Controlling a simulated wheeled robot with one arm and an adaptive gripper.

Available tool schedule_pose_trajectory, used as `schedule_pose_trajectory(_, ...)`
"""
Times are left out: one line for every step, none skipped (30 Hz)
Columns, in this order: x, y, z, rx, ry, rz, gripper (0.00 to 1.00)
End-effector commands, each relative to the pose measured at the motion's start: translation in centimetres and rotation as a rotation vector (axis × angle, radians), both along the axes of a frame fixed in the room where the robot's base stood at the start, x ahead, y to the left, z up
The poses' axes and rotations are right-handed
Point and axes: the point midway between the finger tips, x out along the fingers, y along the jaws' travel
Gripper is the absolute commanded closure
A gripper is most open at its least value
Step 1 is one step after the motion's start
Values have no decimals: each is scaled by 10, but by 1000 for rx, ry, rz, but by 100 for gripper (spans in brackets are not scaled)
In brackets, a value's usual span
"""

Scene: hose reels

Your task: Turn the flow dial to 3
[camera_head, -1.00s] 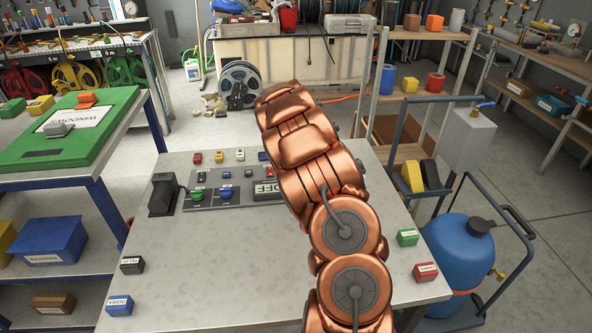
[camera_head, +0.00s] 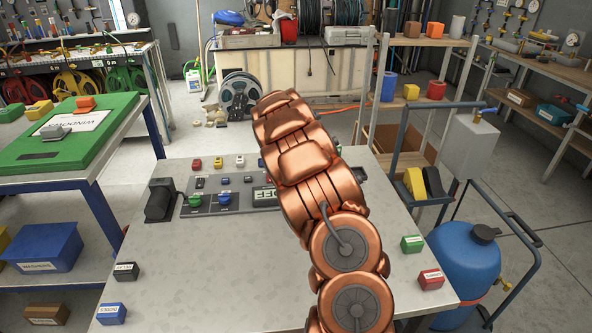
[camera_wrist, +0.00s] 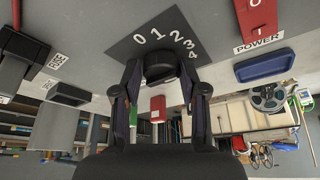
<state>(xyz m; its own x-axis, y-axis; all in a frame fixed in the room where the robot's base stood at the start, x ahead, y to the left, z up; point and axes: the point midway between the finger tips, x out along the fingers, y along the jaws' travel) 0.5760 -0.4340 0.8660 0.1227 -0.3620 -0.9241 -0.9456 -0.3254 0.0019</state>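The flow dial shows in the wrist view as a dark plate (camera_wrist: 140,38) marked 0 to 4 with a round black knob (camera_wrist: 160,66). My gripper (camera_wrist: 160,72) has its two fingers apart, one on each side of the knob. A narrow gap seems to remain beside the knob, and I cannot tell whether either finger touches it. The knob's pointer is not readable. In the head view my copper arm hides the dial and my gripper. The grey control panel (camera_head: 213,209) and its display reading OFF (camera_head: 265,196) show left of the arm.
A red POWER switch (camera_wrist: 257,18) and a blue part (camera_wrist: 265,67) lie to the right of the dial in the wrist view. Small labelled blocks, including green (camera_head: 411,244) and red (camera_head: 430,279) ones, sit on the table's right side.

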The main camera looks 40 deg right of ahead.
Motion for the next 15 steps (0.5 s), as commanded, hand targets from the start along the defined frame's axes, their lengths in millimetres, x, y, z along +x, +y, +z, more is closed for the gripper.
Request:
schedule_pose_trajectory(-1, 0, 0, 1, 1, -1, 52)
schedule_pose_trajectory(-1, 0, 0, 1, 1, 0, 49)
schedule_pose_trajectory(0, 0, 0, 1, 0, 0, 45)
schedule_pose_trajectory(0, 0, 0, 0, 0, 0, 42)
schedule_pose_trajectory(0, 0, 0, 1, 1, 1, 39)
schedule_pose_trajectory(0, 1, 0, 0, -1, 1, 36)
schedule_pose_trajectory(0, 1, 0, 0, -1, 1, 36)
schedule_pose_trajectory(1, 1, 0, 0, -1, 1, 36)
schedule_pose_trajectory(1, 1, 0, 0, -1, 1, 36)
schedule_pose_trajectory(1, 1, 0, 0, -1, 1, 36)
schedule_pose_trajectory(1, 1, 0, 0, -1, 1, 36)
schedule_pose_trajectory(1, 1, 0, 0, -1, 2, 36)
schedule_pose_trajectory(1, 1, 0, 0, -1, 2, 36)
schedule_pose_trajectory(1, 1, 0, 0, -1, 2, 36)
schedule_pose_trajectory(1, 1, 1, 0, -1, 2, 36)
